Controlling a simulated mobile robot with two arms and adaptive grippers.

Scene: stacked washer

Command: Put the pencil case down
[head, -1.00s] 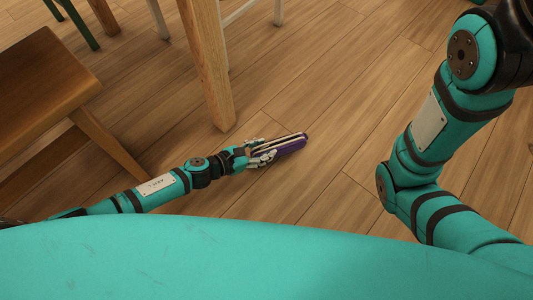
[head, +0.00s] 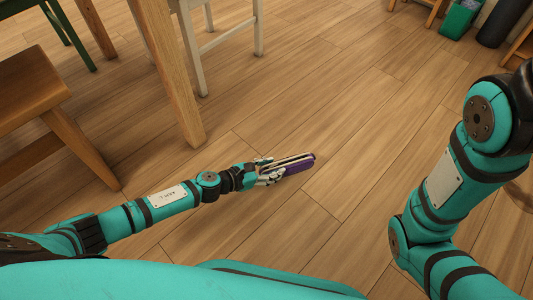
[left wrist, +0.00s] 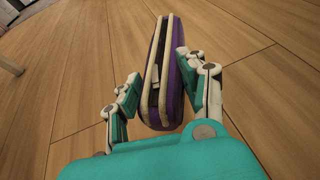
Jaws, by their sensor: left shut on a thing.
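The pencil case (head: 297,163) is purple with a pale zip edge and shows at the middle of the head view. My left gripper (head: 268,173) is shut on its near end, and the case points away to the right over the wooden floor. In the left wrist view the pencil case (left wrist: 168,75) stands on edge between the two fingers of my left gripper (left wrist: 158,90). Its height above the floor is hard to tell. My right arm shows at the right of the head view, but its gripper is out of view.
A wooden table leg (head: 170,75) and a wooden stool (head: 40,100) stand at the left. A white chair (head: 225,40) is behind. A green bin (head: 460,20) stands at the far right. The wooden floor (head: 350,100) in the middle is clear.

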